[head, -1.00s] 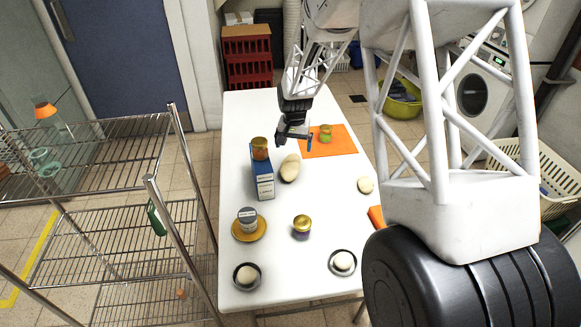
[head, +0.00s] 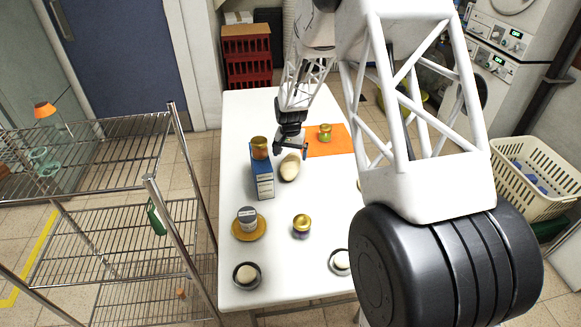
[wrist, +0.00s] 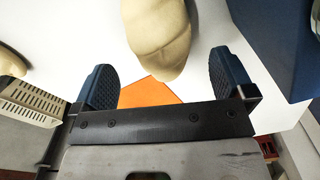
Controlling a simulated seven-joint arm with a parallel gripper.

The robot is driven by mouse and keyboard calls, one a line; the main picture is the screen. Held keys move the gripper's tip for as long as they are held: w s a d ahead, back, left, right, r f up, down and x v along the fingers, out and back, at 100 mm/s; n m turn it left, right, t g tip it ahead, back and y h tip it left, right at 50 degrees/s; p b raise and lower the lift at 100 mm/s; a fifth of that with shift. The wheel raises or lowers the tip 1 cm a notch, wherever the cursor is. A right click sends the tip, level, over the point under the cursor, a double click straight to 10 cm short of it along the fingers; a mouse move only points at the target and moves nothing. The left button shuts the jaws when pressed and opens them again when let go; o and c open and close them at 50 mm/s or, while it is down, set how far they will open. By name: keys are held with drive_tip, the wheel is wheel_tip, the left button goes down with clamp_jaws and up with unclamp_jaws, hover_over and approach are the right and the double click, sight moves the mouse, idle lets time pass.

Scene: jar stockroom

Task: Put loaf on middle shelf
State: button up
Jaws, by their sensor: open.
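The loaf (head: 290,168) is pale tan and oval, lying on the white table to the right of a blue box. My gripper (head: 291,152) is open at the loaf's far end. In the wrist view the loaf (wrist: 158,35) reaches down between my spread fingers (wrist: 163,75), with a gap on each side; I cannot tell its height against them. The wire rack at the left has a middle shelf (head: 120,237) that looks mostly bare, with a green object hanging near its right post.
The blue box (head: 262,182) carries a gold-lidded jar (head: 260,148) close to the loaf. An orange mat (head: 343,146) with a jar lies behind. Nearer are a grey jar on an orange plate (head: 262,231), another gold-lidded jar (head: 302,225) and two bowls. The rack's post (head: 190,160) stands beside the table.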

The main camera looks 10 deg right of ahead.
sight(290, 160)
drive_tip(key=shift+f, duration=0.55)
drive_tip(key=shift+f, duration=0.15)
drive_tip(key=shift+w+f, duration=0.1)
drive_tip(key=shift+f, duration=2.35)
drive_tip(key=c, duration=1.1)
drive_tip(key=shift+r, duration=0.2)
